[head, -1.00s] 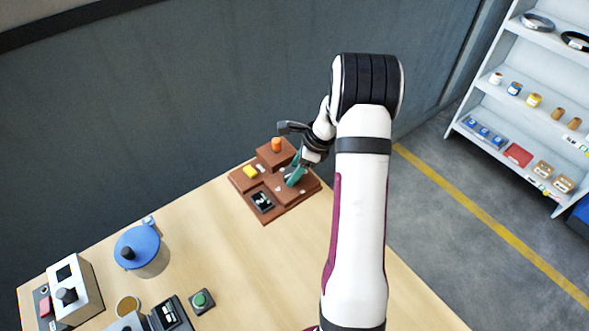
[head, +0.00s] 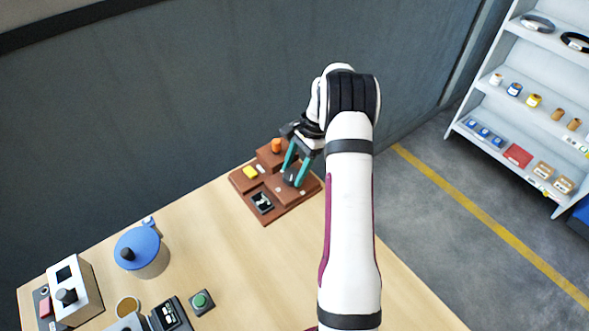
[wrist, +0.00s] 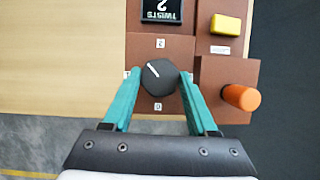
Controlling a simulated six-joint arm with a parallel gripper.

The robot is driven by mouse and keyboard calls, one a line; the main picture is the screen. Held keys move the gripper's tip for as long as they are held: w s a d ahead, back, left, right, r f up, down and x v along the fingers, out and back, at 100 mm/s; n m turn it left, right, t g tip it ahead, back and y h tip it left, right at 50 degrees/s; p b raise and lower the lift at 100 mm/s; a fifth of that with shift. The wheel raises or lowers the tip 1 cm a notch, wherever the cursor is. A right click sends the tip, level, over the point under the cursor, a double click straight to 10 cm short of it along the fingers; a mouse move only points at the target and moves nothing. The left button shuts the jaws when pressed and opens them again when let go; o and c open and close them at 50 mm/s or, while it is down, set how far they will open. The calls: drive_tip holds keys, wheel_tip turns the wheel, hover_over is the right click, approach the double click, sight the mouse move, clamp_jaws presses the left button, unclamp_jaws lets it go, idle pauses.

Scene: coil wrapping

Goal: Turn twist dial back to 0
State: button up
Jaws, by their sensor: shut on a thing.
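The twist dial is a dark, faceted knob (wrist: 159,77) on a brown stepped panel (wrist: 170,48); it also shows small in the head view (head: 291,180). A white pointer line on its top aims up-left in the wrist view, between the top and left labels. The label nearest me, below the knob, looks like 0. My gripper (wrist: 158,82) has one teal finger on each side of the knob and is shut on it; it shows in the head view (head: 292,174). A black display (wrist: 161,11) reads TWISTS with what looks like a 2.
A yellow button (wrist: 226,24) and an orange knob (wrist: 241,97) sit on the panel to the right in the wrist view. Bare wood lies between.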

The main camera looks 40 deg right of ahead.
drive_tip(key=n+g, duration=0.1)
drive_tip(key=n, duration=0.2)
drive_tip(key=n+g, duration=0.1)
drive_tip(key=n, duration=0.3)
drive_tip(key=shift+w+a+g+h, duration=0.2)
drive_tip(key=shift+g+h, duration=0.1)
drive_tip(key=shift+g, duration=0.1)
drive_tip(key=n+h, duration=0.1)
drive_tip(key=n, duration=0.2)
drive_tip(key=n+g+h, duration=0.1)
drive_tip(key=n, duration=0.2)
drive_tip(key=shift+w+a+n+g, duration=0.1)
drive_tip(key=shift+n+g, duration=0.2)
drive_tip(key=n+h, duration=0.1)
drive_tip(key=n, duration=0.2)
drive_tip(key=n+h, duration=0.1)
drive_tip(key=n, duration=0.3)
drive_tip(key=shift+a+h, duration=0.2)
drive_tip(key=shift+h, duration=0.2)
drive_tip(key=n+h, duration=0.1)
drive_tip(key=n, duration=0.2)
drive_tip(key=n+h, duration=0.1)
drive_tip(key=n, duration=0.2)
drive_tip(key=shift+a+n+t, duration=0.1)
drive_tip(key=shift+n+t, duration=0.2)
drive_tip(key=shift+t, duration=0.1)
drive_tip(key=o, duration=1.4)
drive_tip(key=shift+c, duration=0.2)
